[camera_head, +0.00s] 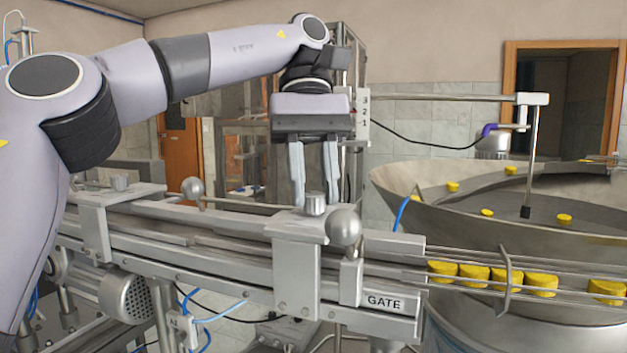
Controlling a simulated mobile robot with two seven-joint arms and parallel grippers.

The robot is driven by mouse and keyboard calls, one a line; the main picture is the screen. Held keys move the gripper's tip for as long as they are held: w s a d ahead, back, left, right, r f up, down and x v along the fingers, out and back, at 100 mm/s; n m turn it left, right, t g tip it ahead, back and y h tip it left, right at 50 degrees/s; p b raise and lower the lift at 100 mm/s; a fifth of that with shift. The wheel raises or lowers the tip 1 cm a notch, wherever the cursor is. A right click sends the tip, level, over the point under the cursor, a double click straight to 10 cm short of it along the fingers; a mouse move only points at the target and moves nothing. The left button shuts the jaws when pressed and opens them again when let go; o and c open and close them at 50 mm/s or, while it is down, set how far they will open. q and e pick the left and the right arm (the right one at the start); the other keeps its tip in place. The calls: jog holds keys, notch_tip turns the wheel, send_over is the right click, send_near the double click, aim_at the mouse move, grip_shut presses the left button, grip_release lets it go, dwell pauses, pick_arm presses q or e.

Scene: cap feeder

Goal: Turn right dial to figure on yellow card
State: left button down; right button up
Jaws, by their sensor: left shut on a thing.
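My left gripper (315,196) comes down from above, fingers pointing down at the conveyor rail. It is shut on the right dial (314,205), a short grey metal cylinder on top of the right bracket, with one finger on each side of it. A similar left dial (120,183) stands on the left bracket, apart from the gripper. No setting marks can be made out on either dial. A white plate with the figures 3, 2, 1 (364,112) stands behind the gripper. No yellow card is visible. My right gripper is not in view.
Grey ball knobs (344,227) stand beside the brackets. The rail's end plate reads GATE (385,302). Yellow caps (442,270) line the wire chute at right, below the feeder bowl (400,205). A horizontal bar (440,97) crosses behind at right.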

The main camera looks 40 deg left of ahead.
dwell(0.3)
pick_arm(q)
jog(key=c, duration=0.8)
grip_release()
jog(key=shift+n+t+h, duration=0.3)
jog(key=shift+n+h, duration=0.1)
jog(key=shift+n, duration=0.8)
